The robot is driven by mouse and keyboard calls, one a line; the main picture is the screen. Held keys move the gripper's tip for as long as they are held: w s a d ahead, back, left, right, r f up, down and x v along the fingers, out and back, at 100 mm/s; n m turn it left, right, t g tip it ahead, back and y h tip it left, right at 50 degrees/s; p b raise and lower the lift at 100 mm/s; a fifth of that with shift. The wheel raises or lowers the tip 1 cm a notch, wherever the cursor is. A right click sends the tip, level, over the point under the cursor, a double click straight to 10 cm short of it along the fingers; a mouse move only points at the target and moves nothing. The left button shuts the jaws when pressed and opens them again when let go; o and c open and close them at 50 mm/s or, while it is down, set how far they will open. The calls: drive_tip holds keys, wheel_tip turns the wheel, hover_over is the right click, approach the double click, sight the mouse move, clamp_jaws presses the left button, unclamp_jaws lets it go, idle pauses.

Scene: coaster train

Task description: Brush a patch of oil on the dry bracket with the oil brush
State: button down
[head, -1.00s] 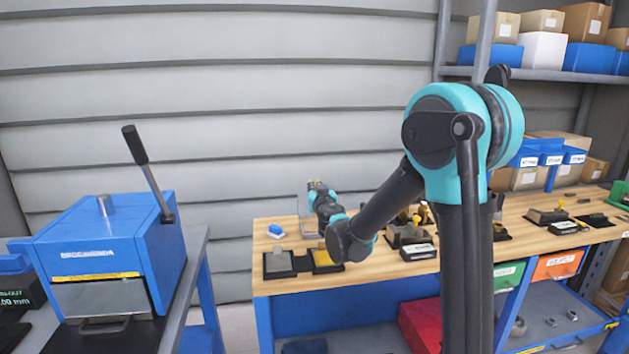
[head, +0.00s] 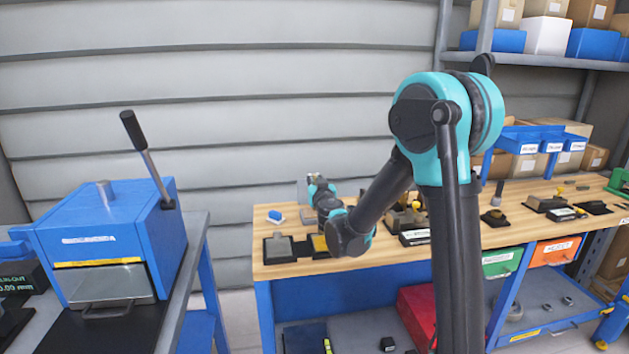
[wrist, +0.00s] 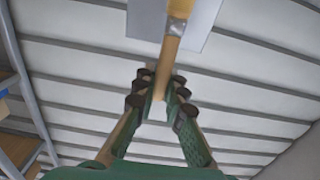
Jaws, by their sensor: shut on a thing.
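My gripper (wrist: 158,88) is shut on the wooden handle of the oil brush (wrist: 169,50) in the wrist view. The brush's yellow-orange head is at the top edge, in front of a pale grey plate (wrist: 146,18), which looks like the bracket. I cannot tell whether the bristles touch it or whether oil is on it. In the head view, the grey plate (head: 303,190) stands upright at the back left of the bench, beside my wrist. My arm mostly hides the gripper and brush there.
The wooden bench (head: 385,268) holds a grey block (head: 279,246) and a yellow pad (head: 320,243) in dark trays, with a small blue item (head: 276,216) behind. A blue machine with a lever (head: 105,235) stands left. The ribbed wall is close behind the bench.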

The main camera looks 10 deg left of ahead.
drive_tip(key=shift+f, duration=0.5)
idle(1.5)
drive_tip(key=shift+r, duration=0.1)
drive_tip(key=shift+r, duration=3.4)
